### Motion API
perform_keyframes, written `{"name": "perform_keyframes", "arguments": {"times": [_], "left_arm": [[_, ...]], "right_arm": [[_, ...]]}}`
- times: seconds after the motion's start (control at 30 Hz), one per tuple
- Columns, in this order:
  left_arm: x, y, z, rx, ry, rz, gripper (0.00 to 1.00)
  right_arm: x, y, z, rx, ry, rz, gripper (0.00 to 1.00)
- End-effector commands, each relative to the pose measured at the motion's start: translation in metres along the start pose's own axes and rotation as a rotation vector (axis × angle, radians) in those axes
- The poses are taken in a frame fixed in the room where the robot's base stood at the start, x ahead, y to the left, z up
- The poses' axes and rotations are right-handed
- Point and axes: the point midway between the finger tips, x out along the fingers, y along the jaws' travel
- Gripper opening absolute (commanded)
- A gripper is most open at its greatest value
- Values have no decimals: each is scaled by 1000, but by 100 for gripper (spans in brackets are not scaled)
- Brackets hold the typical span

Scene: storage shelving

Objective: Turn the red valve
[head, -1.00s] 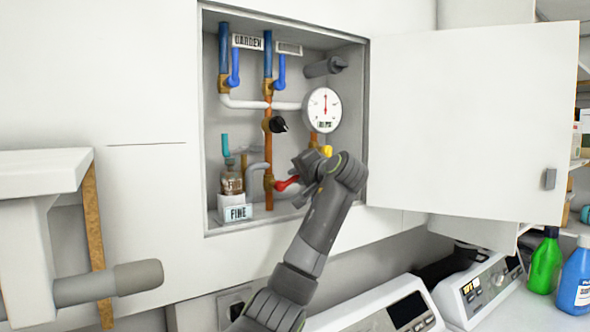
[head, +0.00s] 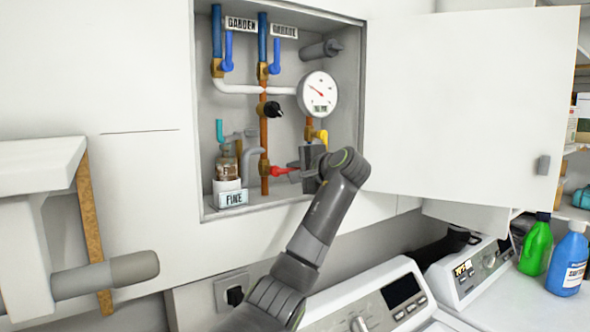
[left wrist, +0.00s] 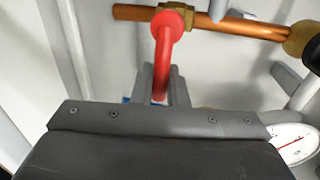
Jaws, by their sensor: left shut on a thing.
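The red valve (head: 281,171) has a lever handle on a brass body low on a copper pipe, inside the open wall cabinet. The lever points right, roughly level. My left gripper (head: 299,169) reaches into the cabinet from below right and is shut on the lever's free end. In the left wrist view the red lever (left wrist: 164,62) runs down from the brass fitting to the gripper fingers (left wrist: 158,98); its end is partly hidden by the gripper body. My right gripper is not in view.
A round gauge (head: 317,93), a black knob (head: 272,109), a yellow valve handle (head: 321,136) and blue levers (head: 227,52) are close by. A bottle on a base labelled FINE (head: 232,198) stands left. The cabinet door (head: 465,105) hangs open right. Machines (head: 375,300) stand below.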

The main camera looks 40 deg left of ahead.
Motion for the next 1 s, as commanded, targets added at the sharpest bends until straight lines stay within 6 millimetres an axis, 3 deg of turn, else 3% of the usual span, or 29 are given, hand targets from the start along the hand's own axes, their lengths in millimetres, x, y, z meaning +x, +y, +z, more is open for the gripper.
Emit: {"name": "perform_keyframes", "arguments": {"times": [0.3, 0.33, 0.43, 0.77, 1.0], "left_arm": [[0, 1, 0, 4, -1, 2, 0], [0, 1, 0, 4, -1, 2, 17], [0, 1, 0, 3, -1, 2, 30], [-2, 1, 0, 1, 1, 1, 31], [-35, 6, -2, -2, 6, 1, 31]], "right_arm": [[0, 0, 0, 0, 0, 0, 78], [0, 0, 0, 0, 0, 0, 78], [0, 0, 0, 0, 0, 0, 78], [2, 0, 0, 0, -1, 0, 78], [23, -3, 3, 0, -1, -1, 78]]}}
